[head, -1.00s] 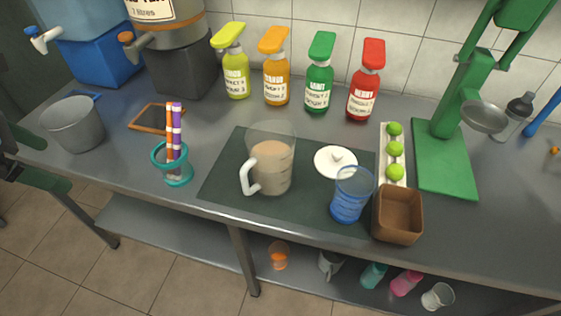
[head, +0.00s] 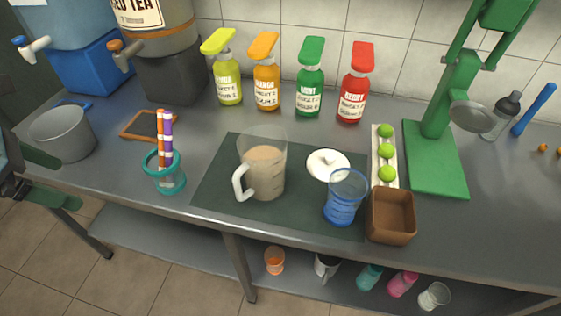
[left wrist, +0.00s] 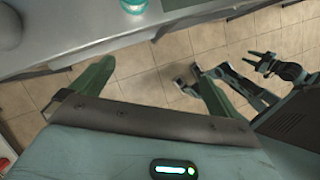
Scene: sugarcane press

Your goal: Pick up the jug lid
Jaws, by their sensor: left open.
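The jug lid (head: 327,164) is a round white disc with a small knob. It lies on the dark mat (head: 217,183) in the head view, behind the blue cup and to the right of the jug. The clear jug (head: 262,167) has a white handle, holds a beige liquid and stands open on the mat. My left gripper (head: 58,178) is at the far left edge, by the table's front edge and far from the lid. Its green fingers are apart and empty in the left wrist view (left wrist: 150,85). My right gripper is not clearly seen in the head view.
The blue cup (head: 344,198) stands close in front of the lid. A brown box (head: 391,216) and a white tray of limes (head: 384,150) are to its right. A teal holder with straws (head: 164,172) and a grey pot (head: 62,134) stand left. Bottles line the back.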

